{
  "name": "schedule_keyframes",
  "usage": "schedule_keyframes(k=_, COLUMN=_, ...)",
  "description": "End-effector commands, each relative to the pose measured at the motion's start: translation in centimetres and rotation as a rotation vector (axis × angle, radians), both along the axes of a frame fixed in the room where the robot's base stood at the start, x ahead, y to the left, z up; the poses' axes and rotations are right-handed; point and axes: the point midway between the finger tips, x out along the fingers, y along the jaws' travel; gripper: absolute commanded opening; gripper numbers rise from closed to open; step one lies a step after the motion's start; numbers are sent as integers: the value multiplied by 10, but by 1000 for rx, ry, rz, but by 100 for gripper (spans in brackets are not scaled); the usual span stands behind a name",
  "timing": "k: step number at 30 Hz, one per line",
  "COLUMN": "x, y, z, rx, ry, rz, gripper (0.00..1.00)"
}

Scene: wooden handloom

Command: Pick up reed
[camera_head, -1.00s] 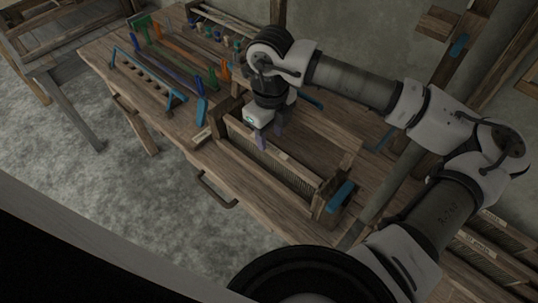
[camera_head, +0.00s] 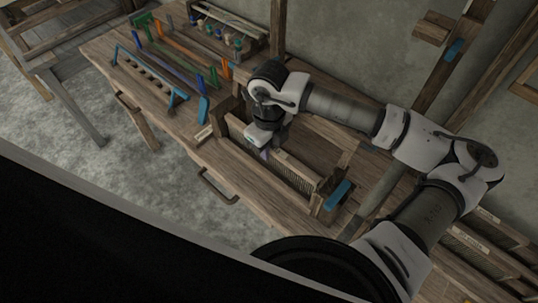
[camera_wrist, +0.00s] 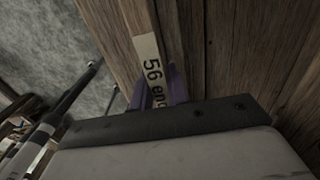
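The reed (camera_head: 296,172) is a long wooden bar with a comb of fine teeth and a pale label. It sits in a wooden holder (camera_head: 240,153) on the bench. My gripper (camera_head: 265,153) points down at the reed's left part. In the wrist view the purple fingers of my gripper (camera_wrist: 160,92) stand on both sides of the labelled bar, close to it. Whether they press on it is unclear.
Blue, green and orange tools and racks (camera_head: 160,65) stand left on the bench. A blue block (camera_head: 338,195) is at the holder's right end. More labelled comb-like pieces (camera_head: 470,240) lie at lower right. A wooden post (camera_head: 278,28) rises behind.

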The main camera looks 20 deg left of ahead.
Motion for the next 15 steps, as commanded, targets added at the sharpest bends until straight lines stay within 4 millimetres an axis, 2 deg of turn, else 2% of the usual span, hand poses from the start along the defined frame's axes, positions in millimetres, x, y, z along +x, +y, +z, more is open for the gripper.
schedule_keyframes(k=1, x=0, y=0, z=0, rx=0, ry=0, rz=0, gripper=9)
schedule_keyframes(k=3, x=0, y=0, z=0, rx=0, ry=0, rz=0, gripper=0)
schedule_keyframes(k=15, x=0, y=0, z=3, rx=0, ry=-1, rz=0, gripper=0)
